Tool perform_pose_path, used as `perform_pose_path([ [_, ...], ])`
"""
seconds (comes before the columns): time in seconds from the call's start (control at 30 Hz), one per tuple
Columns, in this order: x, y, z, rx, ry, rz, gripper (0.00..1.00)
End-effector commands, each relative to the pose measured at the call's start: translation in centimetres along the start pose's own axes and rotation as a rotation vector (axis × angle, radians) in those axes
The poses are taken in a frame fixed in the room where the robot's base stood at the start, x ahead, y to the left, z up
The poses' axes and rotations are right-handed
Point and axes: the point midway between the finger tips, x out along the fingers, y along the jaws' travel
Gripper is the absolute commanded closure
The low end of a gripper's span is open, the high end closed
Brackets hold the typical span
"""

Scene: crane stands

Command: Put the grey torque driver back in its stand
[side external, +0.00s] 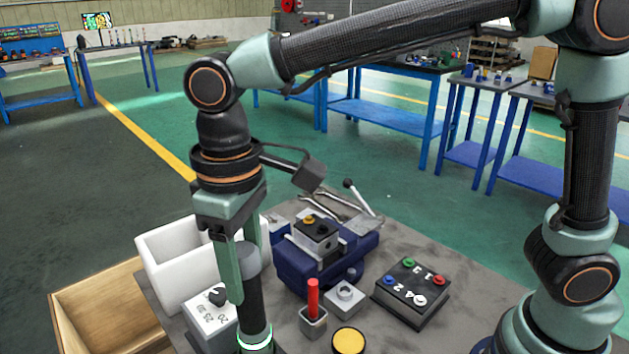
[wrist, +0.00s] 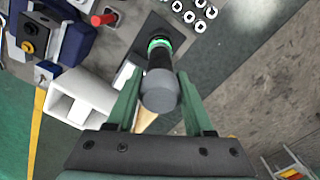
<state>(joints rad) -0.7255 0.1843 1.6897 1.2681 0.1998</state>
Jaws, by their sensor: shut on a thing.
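The grey torque driver has a grey cap and a black body. It stands roughly upright in the side view (side external: 249,285) and runs away below the fingers in the wrist view (wrist: 161,93). My gripper (side external: 243,292) is shut on it; in the wrist view the fingertips (wrist: 160,76) lie on either side of the body. A glowing green ring shows at its lower end, over a dark square patch in the wrist view.
A white bin (side external: 176,251) and a box with a dial (side external: 208,318) stand to the left. A red rod (side external: 313,292), a small holed block (side external: 346,296), a yellow disc (side external: 349,342), a navy vise (side external: 318,272) and a button box (side external: 410,292) stand to the right.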

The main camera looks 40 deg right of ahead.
Motion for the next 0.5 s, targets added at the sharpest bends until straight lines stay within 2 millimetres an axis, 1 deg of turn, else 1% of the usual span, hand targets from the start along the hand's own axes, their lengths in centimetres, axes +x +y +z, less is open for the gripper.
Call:
perform_pose_path([
  [0.5, 1.5, 0.0, -0.1, 0.000, 0.005, -0.001, 1.00],
])
